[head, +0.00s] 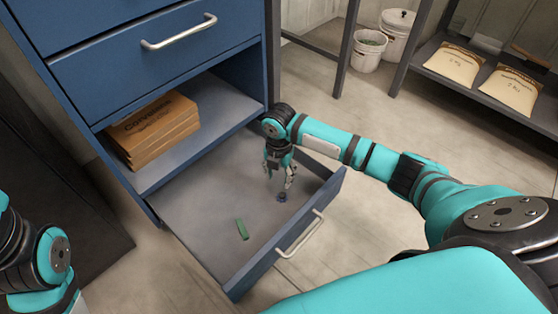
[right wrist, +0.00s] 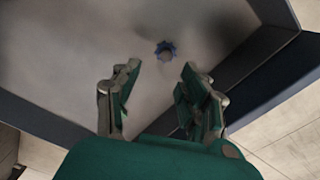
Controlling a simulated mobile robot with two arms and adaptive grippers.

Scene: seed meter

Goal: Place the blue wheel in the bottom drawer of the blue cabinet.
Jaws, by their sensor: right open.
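The blue wheel (head: 281,197) is small and toothed and lies on the floor of the open bottom drawer (head: 205,205) of the blue cabinet (head: 60,22). In the right wrist view the wheel (right wrist: 166,49) lies beyond the fingertips, between their lines and apart from them. My right gripper (head: 279,180) points down into the drawer just above the wheel; in the right wrist view (right wrist: 158,78) its fingers are spread and nothing is between them. My left arm shows at the lower left of the head view, but its gripper is not visible.
The drawer's front wall and handle (head: 301,234) stand at the right. Buckets (head: 369,49) and sacks (head: 453,64) are farther back.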

